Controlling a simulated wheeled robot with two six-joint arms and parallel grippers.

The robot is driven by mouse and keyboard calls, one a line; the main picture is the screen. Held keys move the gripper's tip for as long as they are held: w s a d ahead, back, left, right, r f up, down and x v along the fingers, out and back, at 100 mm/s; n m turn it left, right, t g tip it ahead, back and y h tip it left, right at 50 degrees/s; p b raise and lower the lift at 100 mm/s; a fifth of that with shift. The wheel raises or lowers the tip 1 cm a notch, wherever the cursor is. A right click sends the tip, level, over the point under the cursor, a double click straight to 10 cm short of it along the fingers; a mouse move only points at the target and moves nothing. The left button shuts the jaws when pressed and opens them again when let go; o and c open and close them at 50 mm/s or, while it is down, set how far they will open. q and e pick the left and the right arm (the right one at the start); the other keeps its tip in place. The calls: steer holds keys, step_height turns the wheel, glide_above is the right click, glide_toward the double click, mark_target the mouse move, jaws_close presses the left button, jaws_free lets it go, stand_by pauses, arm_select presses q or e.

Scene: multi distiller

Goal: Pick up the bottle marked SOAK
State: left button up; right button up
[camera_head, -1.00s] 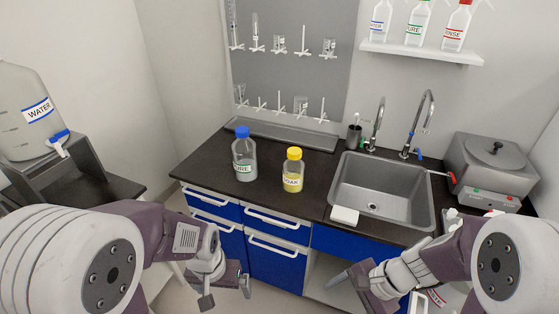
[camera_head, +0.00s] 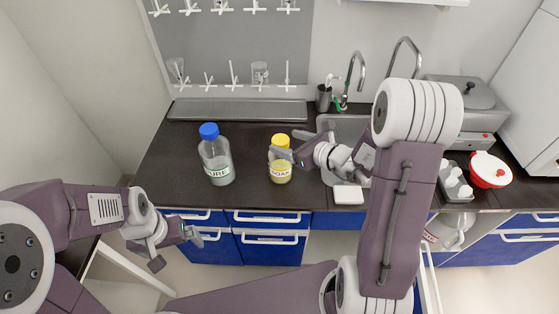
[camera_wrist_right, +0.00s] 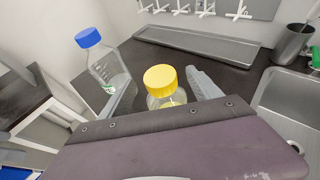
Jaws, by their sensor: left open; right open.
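The bottle marked SOAK (camera_head: 281,174) stands upright on the dark counter. It has a yellow cap and yellowish contents. In the right wrist view the yellow-capped bottle (camera_wrist_right: 161,82) sits between the two open fingers of my right gripper (camera_wrist_right: 163,92), its lower part hidden by the gripper body. In the head view my right gripper (camera_head: 300,145) reaches the bottle from the right, its fingers around the bottle's upper part; contact cannot be told. My left gripper (camera_head: 172,238) is open and empty, in front of the counter at the left.
A blue-capped bottle (camera_head: 216,158) stands on the counter left of the SOAK bottle. The sink (camera_head: 338,124) and a white block (camera_head: 348,194) lie to the right. A grey tray (camera_head: 238,108) runs along the back wall. The counter left of the blue-capped bottle is clear.

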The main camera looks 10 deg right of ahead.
mark_target(275, 139)
steer(key=p+x, duration=0.1)
steer(key=x, duration=0.5)
steer(key=shift+w+a+f, duration=0.1)
steer(key=shift+f, duration=0.2)
steer(key=shift+w+f, duration=0.15)
steer(key=shift+w, duration=0.15)
steer(key=shift+s+a, duration=0.1)
steer(key=shift+s, duration=0.1)
steer(key=c, duration=1.2)
steer(key=shift+w, duration=0.1)
jaws_close()
